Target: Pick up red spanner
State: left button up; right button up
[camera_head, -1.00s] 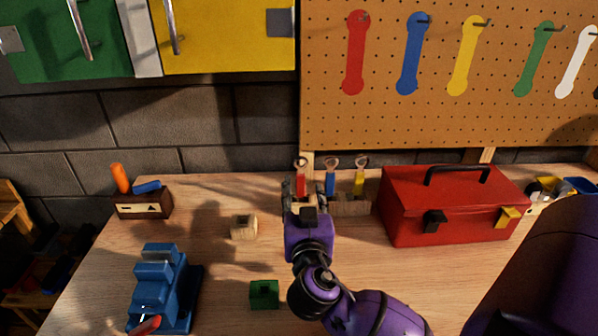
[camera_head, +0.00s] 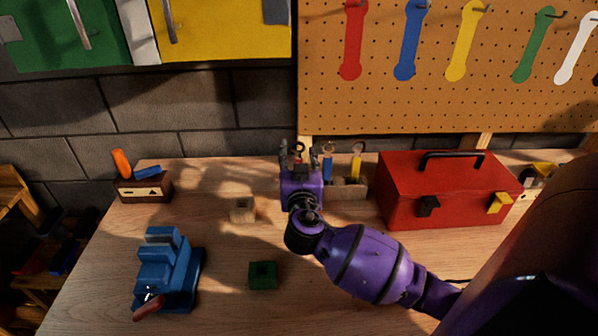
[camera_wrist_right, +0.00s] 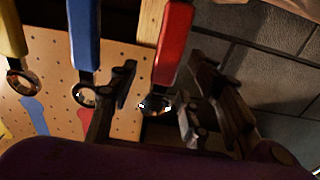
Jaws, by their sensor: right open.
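The red spanner (camera_wrist_right: 172,48) stands in a wooden holder (camera_head: 350,191) at the back of the bench. In the head view only its ring end (camera_head: 299,148) shows clearly, because my right gripper hides its handle. My right gripper (camera_head: 299,152) is open, with a finger on each side of the spanner. In the right wrist view the red handle and metal ring lie between the spread fingers of the gripper (camera_wrist_right: 163,82), with gaps visible at both sides. My left gripper is not in view.
A blue spanner (camera_head: 328,163) and a yellow spanner (camera_head: 356,164) stand close to the right. Further right is a red toolbox (camera_head: 440,190). A wooden block (camera_head: 243,209), a green block (camera_head: 263,275) and a blue vise (camera_head: 165,270) stand on the bench (camera_head: 215,300).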

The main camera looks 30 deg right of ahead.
jog(key=shift+c, duration=0.2)
grip_shut()
